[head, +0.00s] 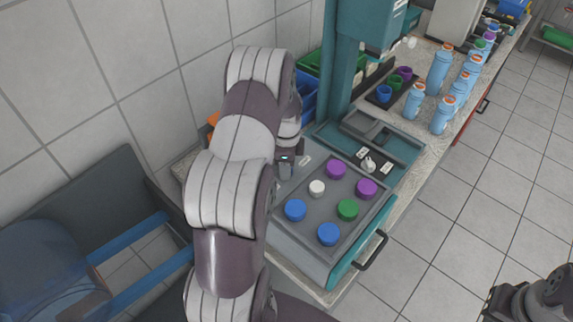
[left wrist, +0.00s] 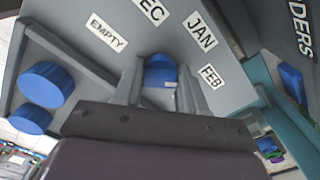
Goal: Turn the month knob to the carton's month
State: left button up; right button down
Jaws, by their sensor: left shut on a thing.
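In the left wrist view, a blue knob (left wrist: 160,72) sits on a grey panel (left wrist: 235,95) with printed labels DEC, JAN and FEB around it. An EMPTY label lies further left. My left gripper (left wrist: 158,92) has a finger on each side of the knob and is shut on it. In the head view my left gripper (head: 287,166) is at the left edge of the machine, and my arm hides the knob there. I cannot make out a carton showing a month. My right arm's end (head: 530,300) shows at the lower right corner; its jaws are unclear.
The machine's grey top (head: 300,235) carries several blue, purple and green caps and a white one. A teal column (head: 340,65) rises behind it. Several blue bottles (head: 440,70) stand on the counter further back. A tiled wall is left of my arm.

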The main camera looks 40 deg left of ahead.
pick_arm(q)
jog(key=shift+w+a+r, duration=0.1)
jog(key=shift+w+r, duration=0.1)
jog(key=shift+r, duration=0.05)
jog(key=o, duration=0.8)
jog(key=shift+o, duration=1.2)
jog(key=shift+s+f, duration=0.1)
jog(key=shift+s, duration=0.05)
jog(key=shift+r, duration=0.35)
notch_tip(320, 180, up, 8)
jog(key=b, duration=0.2)
jog(key=shift+r+b, duration=0.2)
jog(key=shift+b, duration=0.15)
notch_tip(320, 180, up, 4)
jog(key=shift+f+p, duration=0.2)
jog(key=shift+p, duration=0.3)
